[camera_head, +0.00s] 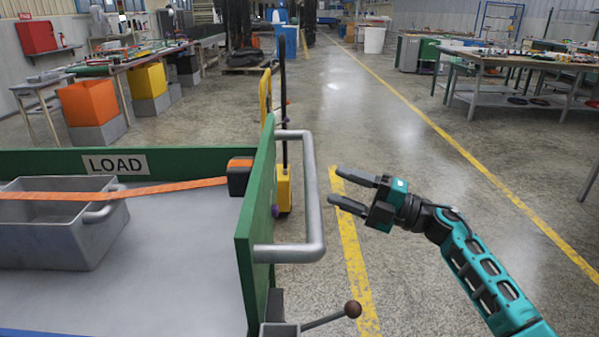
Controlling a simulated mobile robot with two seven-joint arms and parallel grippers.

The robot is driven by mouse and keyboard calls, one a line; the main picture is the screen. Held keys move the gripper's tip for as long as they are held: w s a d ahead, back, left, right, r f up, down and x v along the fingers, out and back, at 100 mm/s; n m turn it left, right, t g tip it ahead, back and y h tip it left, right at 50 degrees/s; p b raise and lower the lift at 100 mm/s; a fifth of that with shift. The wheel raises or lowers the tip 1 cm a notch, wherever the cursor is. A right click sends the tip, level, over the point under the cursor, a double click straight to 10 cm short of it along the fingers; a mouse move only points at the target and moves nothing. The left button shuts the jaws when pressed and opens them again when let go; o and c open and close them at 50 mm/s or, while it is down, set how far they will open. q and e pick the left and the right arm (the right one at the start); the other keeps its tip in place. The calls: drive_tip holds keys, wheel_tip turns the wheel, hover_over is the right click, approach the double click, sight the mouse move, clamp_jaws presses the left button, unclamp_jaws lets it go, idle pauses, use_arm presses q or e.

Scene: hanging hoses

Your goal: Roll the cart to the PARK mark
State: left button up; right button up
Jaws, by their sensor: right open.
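The cart (255,215) fills the lower left, with green side boards and a grey bed. A grey tube handle (313,195) stands out from its right end board. A grey bin (60,235) sits on the bed with an orange strap (150,189) across it. A lever with a brown knob (352,309) sticks out below the handle. My right gripper (336,186) is open and empty, just right of the handle, fingers pointing left at it. They appear apart from it. My left gripper is not in view. No PARK mark shows; the cart's board reads LOAD (115,164).
A yellow and black upright piece of equipment (283,190) stands just beyond the cart's end. Yellow floor lines (355,265) run along the aisle. Workbenches (520,65) line the right, and tables with orange and yellow bins (90,102) the left. The middle aisle is clear.

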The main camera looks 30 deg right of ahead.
drive_tip(key=x, duration=0.9)
drive_tip(key=shift+w+a, duration=0.2)
drive_tip(key=shift+r, duration=0.1)
drive_tip(key=shift+c, duration=0.2)
clamp_jaws()
